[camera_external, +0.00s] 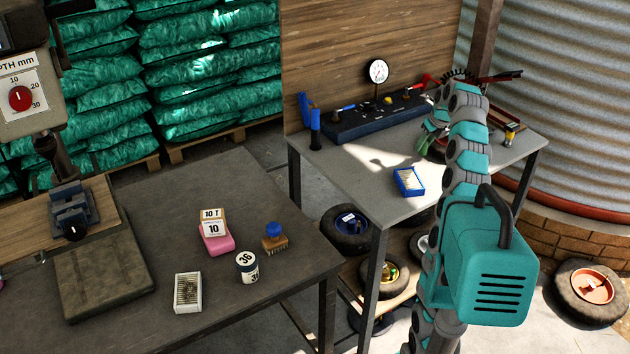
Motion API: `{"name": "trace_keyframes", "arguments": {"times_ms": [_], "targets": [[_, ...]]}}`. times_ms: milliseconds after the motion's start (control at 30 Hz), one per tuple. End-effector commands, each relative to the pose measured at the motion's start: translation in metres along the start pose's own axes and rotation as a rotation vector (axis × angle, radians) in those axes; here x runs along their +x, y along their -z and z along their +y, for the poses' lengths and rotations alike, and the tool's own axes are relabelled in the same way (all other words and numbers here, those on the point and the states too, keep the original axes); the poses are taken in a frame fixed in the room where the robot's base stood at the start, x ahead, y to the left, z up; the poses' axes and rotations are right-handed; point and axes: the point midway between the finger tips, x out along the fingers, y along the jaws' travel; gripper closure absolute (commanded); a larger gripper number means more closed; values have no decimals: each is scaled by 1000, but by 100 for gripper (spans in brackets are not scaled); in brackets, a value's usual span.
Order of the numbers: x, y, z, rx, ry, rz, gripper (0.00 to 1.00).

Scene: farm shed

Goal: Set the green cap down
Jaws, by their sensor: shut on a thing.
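My gripper (428,134) is at the far end of my teal and grey arm, above the right part of the grey bench (387,204). It is shut on a small green thing, which looks like the green cap (423,144). The arm partly hides the gripper, and the cap is too small to make out in detail. I cannot tell whether the cap touches the bench top.
A blue box (408,181) sits near the bench's front edge. A dark rack with a gauge (377,72) stands at the back. The dark table (150,318) at left holds a white box (187,293) and a round tub (247,266). Tyres lie below the bench.

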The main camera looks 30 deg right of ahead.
Motion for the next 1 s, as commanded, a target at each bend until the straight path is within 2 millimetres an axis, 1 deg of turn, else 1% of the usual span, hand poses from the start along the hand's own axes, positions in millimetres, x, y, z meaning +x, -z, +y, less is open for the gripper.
{"name": "trace_keyframes", "arguments": {"times_ms": [200, 567, 767, 1000], "targets": [[-9, -5, -1, 0, 2, -3, 100], [-20, 16, 13, -1, 0, -2, 100], [-32, 38, 26, 0, 0, -1, 100], [-53, 74, 49, 0, 1, -4, 100]]}}
